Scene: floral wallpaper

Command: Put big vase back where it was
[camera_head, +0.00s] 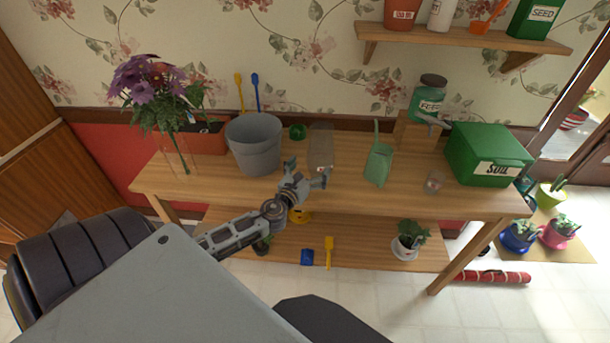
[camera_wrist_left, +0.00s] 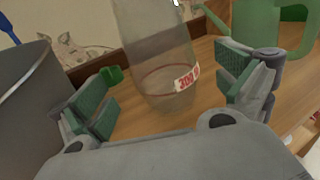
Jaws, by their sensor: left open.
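A tall clear glass vase (camera_head: 320,150) stands upright on the wooden table, right of a grey bucket (camera_head: 256,145). It carries a small white label with red print, seen in the left wrist view (camera_wrist_left: 160,50). My left gripper (camera_head: 307,173) is open and empty in front of the vase. In the left wrist view the vase stands beyond and between the two spread fingers, apart from both. Another clear glass vase (camera_head: 177,162) at the table's left end holds purple flowers. I cannot tell from the frames which one is called big. My right gripper is not in view.
A green watering can (camera_head: 379,163) stands right of the vase, with a small clear jar (camera_head: 434,183) and a green soil box (camera_head: 488,155) further right. A small green item (camera_head: 297,131) lies behind, between bucket and vase. A shelf (camera_head: 460,38) hangs above.

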